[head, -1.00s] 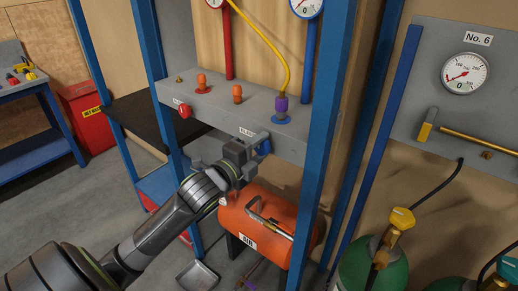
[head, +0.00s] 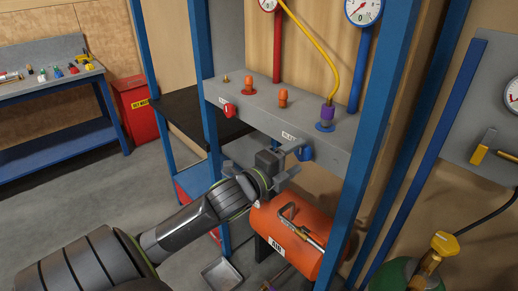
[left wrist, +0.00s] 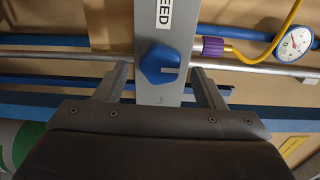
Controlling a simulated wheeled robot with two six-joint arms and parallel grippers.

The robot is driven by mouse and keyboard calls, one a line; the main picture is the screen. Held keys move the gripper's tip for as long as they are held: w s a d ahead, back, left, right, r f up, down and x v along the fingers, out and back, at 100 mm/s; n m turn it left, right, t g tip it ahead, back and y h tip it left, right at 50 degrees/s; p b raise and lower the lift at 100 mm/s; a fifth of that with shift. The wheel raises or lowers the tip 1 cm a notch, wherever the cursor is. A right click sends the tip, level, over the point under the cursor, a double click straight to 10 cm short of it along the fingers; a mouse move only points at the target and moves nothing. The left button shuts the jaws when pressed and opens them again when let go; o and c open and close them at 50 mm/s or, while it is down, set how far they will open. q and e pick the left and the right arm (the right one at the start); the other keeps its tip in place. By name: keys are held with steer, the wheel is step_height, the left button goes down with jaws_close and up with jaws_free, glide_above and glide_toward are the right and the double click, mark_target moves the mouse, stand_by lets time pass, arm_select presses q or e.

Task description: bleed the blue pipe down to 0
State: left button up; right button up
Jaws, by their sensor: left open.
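The blue bleed knob (head: 305,153) is on the front face of the grey manifold beam (head: 285,112). In the left wrist view the knob (left wrist: 160,66) is ahead, between the two open fingers of my left gripper (left wrist: 161,82), with a gap on each side. In the head view my left gripper (head: 288,163) is just left of the knob. The blue pipe (head: 360,68) rises from the beam to a blue-rimmed gauge (head: 363,9); its reading is too small to tell. My right gripper is not in view.
A yellow hose (head: 330,55) joins the beam by a purple connector (head: 327,112). A red knob (head: 230,110) is at the left of the beam. An orange tank (head: 287,238) lies below. Blue posts (head: 372,140) frame the rack. A green cylinder (head: 405,275) stands at right.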

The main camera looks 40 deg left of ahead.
arm_select(q)
steer(key=s+a+p, duration=0.1)
steer(key=s+p, duration=0.3)
steer(key=s, duration=1)
steer(key=shift+s, duration=0.3)
steer(key=shift+a, duration=0.1)
